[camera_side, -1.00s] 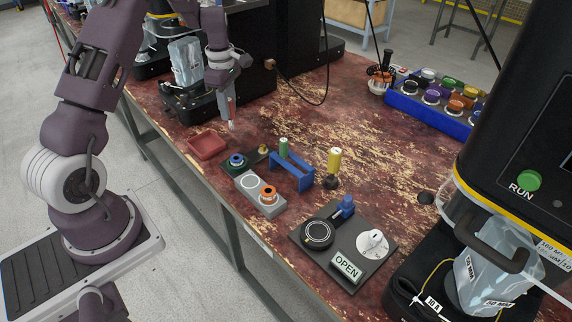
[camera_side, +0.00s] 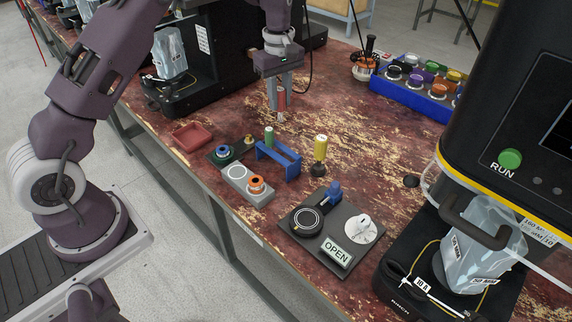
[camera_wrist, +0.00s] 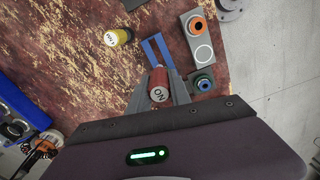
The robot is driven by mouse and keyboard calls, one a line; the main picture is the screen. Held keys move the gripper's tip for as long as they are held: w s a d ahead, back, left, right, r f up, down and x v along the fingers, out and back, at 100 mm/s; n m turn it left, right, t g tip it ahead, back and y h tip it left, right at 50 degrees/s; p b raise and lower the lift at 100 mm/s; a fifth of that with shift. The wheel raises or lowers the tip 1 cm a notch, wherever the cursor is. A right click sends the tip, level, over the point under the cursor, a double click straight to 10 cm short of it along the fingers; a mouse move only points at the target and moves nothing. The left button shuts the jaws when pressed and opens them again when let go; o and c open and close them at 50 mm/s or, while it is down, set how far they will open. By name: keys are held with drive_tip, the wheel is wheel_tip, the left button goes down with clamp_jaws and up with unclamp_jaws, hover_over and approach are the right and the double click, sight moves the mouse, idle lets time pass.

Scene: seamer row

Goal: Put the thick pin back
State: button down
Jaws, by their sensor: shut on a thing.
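My gripper (camera_side: 279,104) is shut on a red pin (camera_side: 282,99) and holds it upright above the table, behind the blue rack (camera_side: 283,161). In the wrist view the red pin (camera_wrist: 158,86) shows end-on with dark lettering, between the fingers, at the near end of the rack (camera_wrist: 156,47). A green pin (camera_side: 269,137) stands at the rack's back left end; I cannot make it out in the wrist view. A yellow pin (camera_side: 320,148) stands on a dark foot right of the rack, apart from it. The red pin's lower tip looks clear of the table.
A grey block with an orange ring (camera_side: 256,184) and a green block with a blue ring (camera_side: 222,152) lie left of the rack. A red tray (camera_side: 192,134) is behind them. A blue rack of caps (camera_side: 410,95) stands back right.

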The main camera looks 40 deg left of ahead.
wheel_tip(320, 180, down, 15)
drive_tip(key=d, duration=0.1)
drive_tip(key=shift+w+d+m, duration=0.25)
drive_tip(key=shift+d+m, duration=0.05)
drive_tip(key=shift+f, duration=0.3)
drive_tip(key=c, duration=1.2)
unclamp_jaws()
